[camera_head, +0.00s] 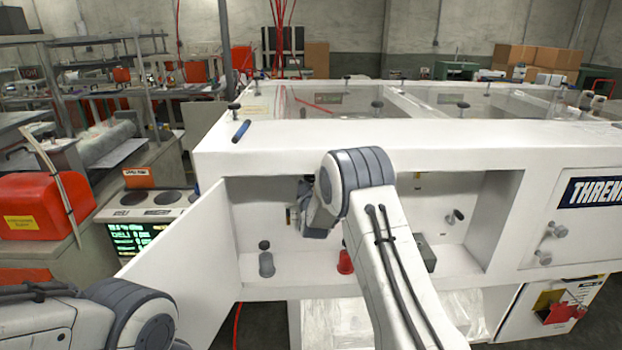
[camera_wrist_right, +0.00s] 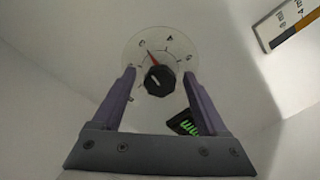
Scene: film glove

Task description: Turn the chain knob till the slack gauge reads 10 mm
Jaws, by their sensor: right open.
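In the right wrist view a black knob (camera_wrist_right: 158,80) sits at the centre of a pale round dial (camera_wrist_right: 178,48) with dark marks and a red pointer line toward the upper left. I cannot read its label. My right gripper (camera_wrist_right: 160,76) is open, with one finger on each side of the knob; I cannot tell if they touch it. A strip with marks and an orange band (camera_wrist_right: 292,38) is at the upper right; I cannot make out a reading. In the head view my right gripper (camera_head: 318,215) is inside the white machine's open compartment, mostly hidden by my arm.
A blue pen-like thing (camera_head: 241,131) lies on top.

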